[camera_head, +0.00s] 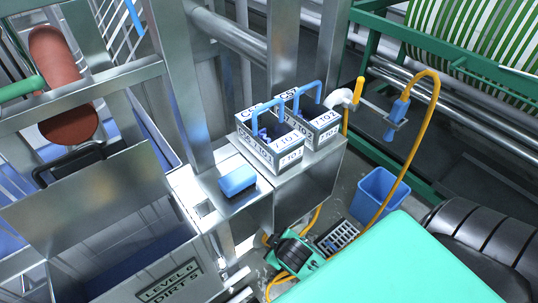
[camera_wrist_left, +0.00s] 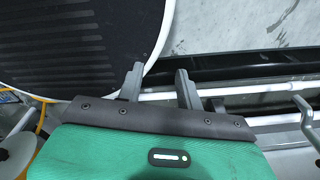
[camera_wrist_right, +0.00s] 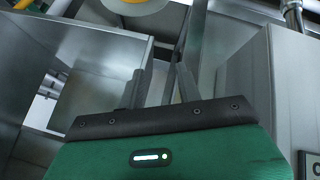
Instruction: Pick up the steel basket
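Two steel baskets with blue handles and white label plates stand side by side on a steel ledge (camera_head: 300,172) in the head view. The nearer basket (camera_head: 268,150) is at the left; the other basket (camera_head: 322,130) is just behind it to the right. The task's words do not tell the two apart. In the left wrist view my left gripper (camera_wrist_left: 159,80) is open, with nothing between its fingers. In the right wrist view my right gripper (camera_wrist_right: 159,82) is open and empty, facing steel panels. Neither gripper's fingers show in the head view, and no basket is clearly identifiable in the wrist views.
A blue block (camera_head: 238,180) lies on the ledge left of the baskets. A yellow hose (camera_head: 424,130) loops at the right, above a blue bin (camera_head: 379,193) on the floor. A steel tank (camera_head: 150,262) stands at lower left. A steel post rises behind the ledge.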

